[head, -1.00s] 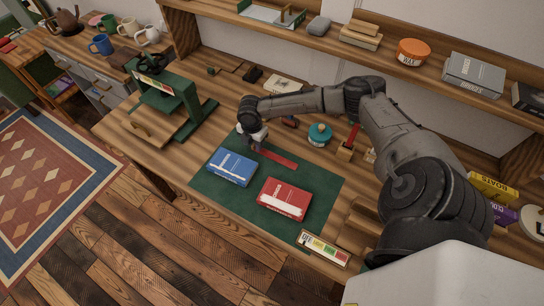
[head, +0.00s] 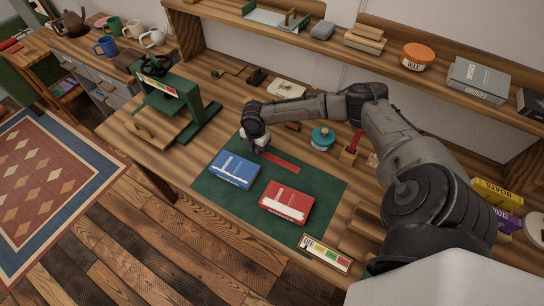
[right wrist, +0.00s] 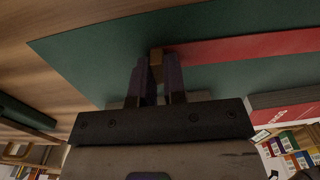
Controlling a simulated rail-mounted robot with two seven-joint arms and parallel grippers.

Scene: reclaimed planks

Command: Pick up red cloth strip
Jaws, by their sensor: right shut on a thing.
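The red cloth strip (head: 281,163) lies on the green mat (head: 325,196), behind the blue and red books. My right gripper (head: 258,150) is at the strip's left end, low over the mat. In the right wrist view the strip (right wrist: 240,48) runs off to the right from my right gripper (right wrist: 157,65). Its fingers are shut on a small tan end piece of the strip. The fingers hide part of that end. The rest of the strip appears flat along the mat. My left gripper is not in view.
A blue book (head: 234,169) and a red book (head: 287,202) lie on the mat close to the strip. A green press (head: 178,108) stands to the left. A teal round container (head: 322,138) stands behind the mat. A shelf (head: 345,52) runs along the back.

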